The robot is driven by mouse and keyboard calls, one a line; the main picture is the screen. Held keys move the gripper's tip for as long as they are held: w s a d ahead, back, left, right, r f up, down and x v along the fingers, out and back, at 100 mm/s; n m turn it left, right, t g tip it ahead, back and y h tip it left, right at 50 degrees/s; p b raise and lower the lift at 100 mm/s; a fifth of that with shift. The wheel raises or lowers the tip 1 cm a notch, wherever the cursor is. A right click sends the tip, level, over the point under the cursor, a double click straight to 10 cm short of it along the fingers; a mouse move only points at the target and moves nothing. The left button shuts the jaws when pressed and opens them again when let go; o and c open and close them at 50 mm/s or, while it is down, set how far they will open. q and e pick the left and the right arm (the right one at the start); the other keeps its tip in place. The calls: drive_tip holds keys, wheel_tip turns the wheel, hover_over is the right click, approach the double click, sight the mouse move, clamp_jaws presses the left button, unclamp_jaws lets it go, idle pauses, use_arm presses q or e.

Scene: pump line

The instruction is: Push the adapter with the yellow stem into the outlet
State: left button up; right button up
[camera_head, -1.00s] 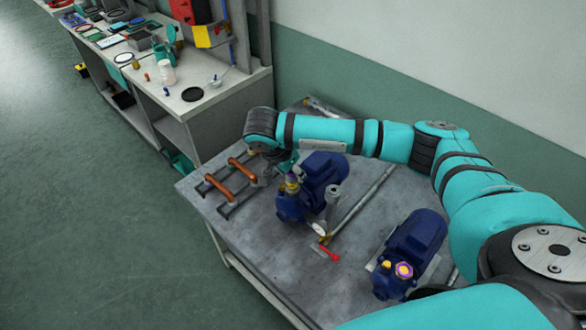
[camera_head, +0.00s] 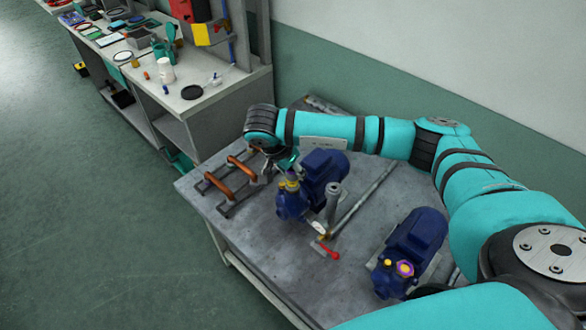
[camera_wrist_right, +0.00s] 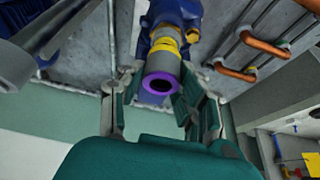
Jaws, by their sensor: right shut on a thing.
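The adapter (camera_wrist_right: 166,66) has a grey body, a purple ring at its near end and a yellow stem (camera_wrist_right: 165,45) at its far end. My right gripper (camera_wrist_right: 160,90) is shut on it, with one finger on each side. The yellow stem meets the blue outlet of the far pump (camera_wrist_right: 172,14) in the right wrist view; how deep it sits cannot be told. In the head view the far pump (camera_head: 322,178) stands on the table, with the right gripper (camera_head: 286,168) just above its front end. My left gripper is not in view.
A second blue pump (camera_head: 414,245) stands nearer on the grey table (camera_head: 260,240). A pipe with a red-handled valve (camera_head: 329,251) lies between the pumps. Copper-coloured pipes (camera_head: 218,188) lie at the left end. A cluttered workbench (camera_head: 215,90) stands behind to the left.

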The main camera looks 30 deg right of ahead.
idle(0.9)
drive_tip(key=shift+f+b, duration=0.65)
drive_tip(key=shift+b, duration=0.35)
idle(0.6)
drive_tip(key=o, duration=1.2)
drive_tip(key=shift+r, duration=0.1)
drive_tip(key=p+v, duration=0.3)
drive_tip(key=v, duration=0.3)
drive_tip(key=v, duration=1.2)
